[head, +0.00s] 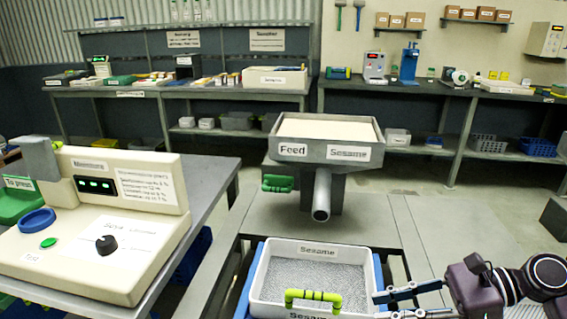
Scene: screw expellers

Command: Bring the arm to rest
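My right gripper (379,306) comes in from the lower right corner. Its two dark fingers are spread apart with nothing visible between them. The fingertips are over the right rim of a white bin (262,272) labelled Sesame, to the right of its bright green handle (313,296) and apart from it. The bin holds small grey grains and sits in a blue holder below the spout (321,195) of the feed hopper (327,152). The lower part of the gripper is cut off by the picture's edge. My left gripper is not in view.
A moisture meter (95,215) with a blue ring, green button and black knob stands on the left table (205,185). A green handle (277,183) sits beside the hopper. Loaded benches (130,92) line the back wall. Open floor (490,190) lies at the right.

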